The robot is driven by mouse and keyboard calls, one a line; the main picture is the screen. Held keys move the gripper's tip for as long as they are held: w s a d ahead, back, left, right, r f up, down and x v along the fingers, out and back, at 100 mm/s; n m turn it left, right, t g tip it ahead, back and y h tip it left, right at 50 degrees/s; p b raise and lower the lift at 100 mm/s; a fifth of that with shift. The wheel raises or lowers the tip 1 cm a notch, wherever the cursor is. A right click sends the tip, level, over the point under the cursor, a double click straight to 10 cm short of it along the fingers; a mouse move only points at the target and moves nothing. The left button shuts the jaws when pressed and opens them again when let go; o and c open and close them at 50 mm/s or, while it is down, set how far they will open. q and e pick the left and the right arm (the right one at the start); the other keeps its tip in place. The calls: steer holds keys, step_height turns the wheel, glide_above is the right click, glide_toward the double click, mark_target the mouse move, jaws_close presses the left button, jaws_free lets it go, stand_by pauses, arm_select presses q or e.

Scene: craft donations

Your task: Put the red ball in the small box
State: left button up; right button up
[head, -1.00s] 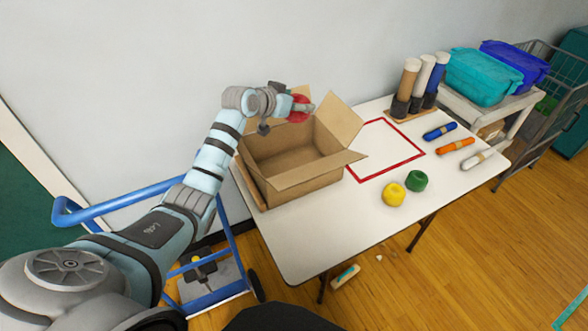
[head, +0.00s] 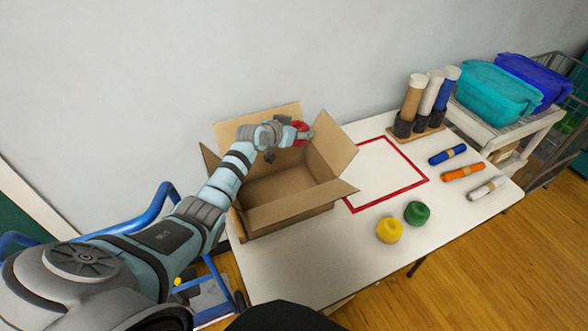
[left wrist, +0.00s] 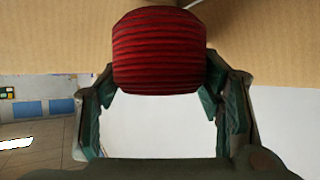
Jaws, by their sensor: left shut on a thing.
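The red ball (head: 300,132) is held in my left gripper (head: 304,134), over the right back part of the open cardboard box (head: 290,207). In the left wrist view the ball (left wrist: 159,52) is ribbed like wound yarn and sits between the two fingers (left wrist: 165,95). The box stands on the white table with its flaps spread outward, and the part of its inside that I see is bare. My left forearm hides part of its left side. I cannot tell whether the ball is below the rim level. My right gripper is not in view.
A yellow ball (head: 389,230) and a green ball (head: 417,213) lie right of the box. A red outlined square (head: 424,181) is empty. Blue, orange and white rolls lie farther right. Tubes in a stand (head: 412,105) are at the back. A blue trolley (head: 150,215) is at left.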

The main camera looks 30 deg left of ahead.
mark_target(300, 145)
arm_select(q)
steer(key=f+b, duration=0.1)
steer(key=f, duration=0.2)
steer(key=d+f+b, duration=0.1)
steer(key=f, duration=0.2)
steer(key=shift+d, duration=0.1)
step_height(300, 145, down, 9)
steer(key=b, duration=0.6)
steer(key=shift+w, duration=0.3)
steer(key=o, duration=1.1)
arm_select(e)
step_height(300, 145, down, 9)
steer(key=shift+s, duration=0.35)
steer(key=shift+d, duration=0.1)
